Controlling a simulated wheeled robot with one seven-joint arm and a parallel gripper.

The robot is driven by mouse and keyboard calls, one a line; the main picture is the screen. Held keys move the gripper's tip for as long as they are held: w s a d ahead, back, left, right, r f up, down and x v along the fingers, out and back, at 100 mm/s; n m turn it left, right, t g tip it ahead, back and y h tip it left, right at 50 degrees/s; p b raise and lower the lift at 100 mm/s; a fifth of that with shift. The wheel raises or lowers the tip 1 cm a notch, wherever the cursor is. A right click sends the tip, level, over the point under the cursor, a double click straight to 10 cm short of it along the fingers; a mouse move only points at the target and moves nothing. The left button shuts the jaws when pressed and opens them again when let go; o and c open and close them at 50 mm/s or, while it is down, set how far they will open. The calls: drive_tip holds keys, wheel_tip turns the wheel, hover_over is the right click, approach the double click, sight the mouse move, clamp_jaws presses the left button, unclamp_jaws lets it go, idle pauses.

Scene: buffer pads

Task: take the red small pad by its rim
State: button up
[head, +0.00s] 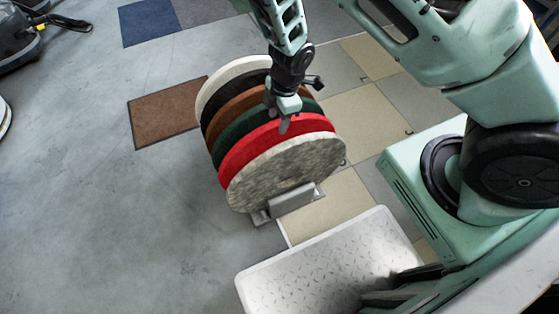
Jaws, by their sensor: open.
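The red small pad (234,155) stands on edge in a row of round pads, second from the front. A mottled grey pad (285,172) stands in front of it and hides most of its face. A dark green pad (228,137) stands right behind it. My gripper (284,127) points down at the top rim of the red pad, right of the middle of its arc. The jaws are open. One finger shows in front of the red rim; I cannot tell whether the rim lies between the fingers or whether they touch it.
Brown (222,108), black and white (228,76) pads stand farther back in the row. A grey metal holder (292,199) carries the row. A patterned light plate (310,270) lies in front. A brown mat (160,112) lies left; the floor there is clear.

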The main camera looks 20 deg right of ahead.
drive_tip(key=f+b, duration=0.3)
drive_tip(key=f, duration=0.2)
drive_tip(key=shift+s, duration=0.2)
clamp_jaws()
drive_tip(key=shift+r, duration=0.2)
